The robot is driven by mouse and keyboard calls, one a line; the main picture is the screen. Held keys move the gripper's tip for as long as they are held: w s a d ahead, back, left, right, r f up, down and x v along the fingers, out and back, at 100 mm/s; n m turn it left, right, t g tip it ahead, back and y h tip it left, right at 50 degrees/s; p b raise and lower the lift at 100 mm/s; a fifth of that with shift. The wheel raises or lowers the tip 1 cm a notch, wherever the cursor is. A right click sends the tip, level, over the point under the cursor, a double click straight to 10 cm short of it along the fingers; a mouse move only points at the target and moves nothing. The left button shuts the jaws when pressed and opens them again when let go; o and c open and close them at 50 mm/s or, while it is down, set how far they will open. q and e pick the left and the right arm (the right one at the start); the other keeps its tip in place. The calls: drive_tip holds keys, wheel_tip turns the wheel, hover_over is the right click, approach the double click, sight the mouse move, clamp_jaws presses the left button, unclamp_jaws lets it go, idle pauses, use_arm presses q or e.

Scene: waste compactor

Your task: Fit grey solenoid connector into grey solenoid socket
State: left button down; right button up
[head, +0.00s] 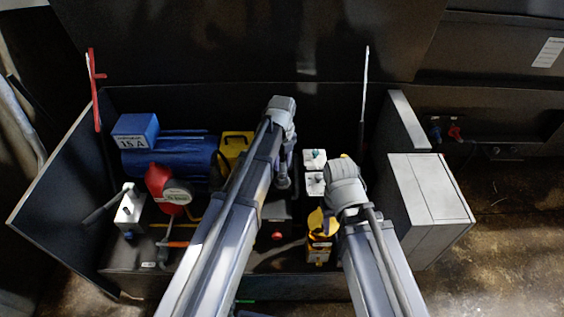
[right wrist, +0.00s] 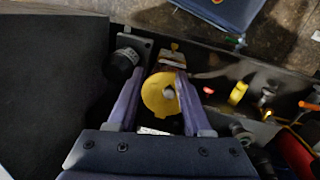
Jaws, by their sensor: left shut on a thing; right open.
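My left gripper (head: 284,182) hangs below its wrist near the middle of the compactor bay. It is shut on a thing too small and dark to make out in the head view. I cannot identify the grey solenoid connector or the grey solenoid socket with certainty. Two white blocks with small knobs (head: 314,159) stand between the two wrists.
A blue motor (head: 165,158), a red round part (head: 168,188) and a white lever box (head: 129,209) fill the left of the bay. A yellow box (head: 236,147) stands behind my left arm. A grey cabinet (head: 428,190) bounds the right. A black cylinder (right wrist: 123,62) is beside my right gripper's finger.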

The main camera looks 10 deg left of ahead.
use_arm(q)
drive_tip(key=shift+f+b, duration=0.95)
drive_tip(key=shift+f, duration=0.05)
idle(0.3)
drive_tip(key=c, duration=0.5)
unclamp_jaws()
drive_tip(key=shift+c, duration=0.4)
wheel_tip(320, 180, up, 7)
drive_tip(key=p, duration=0.7)
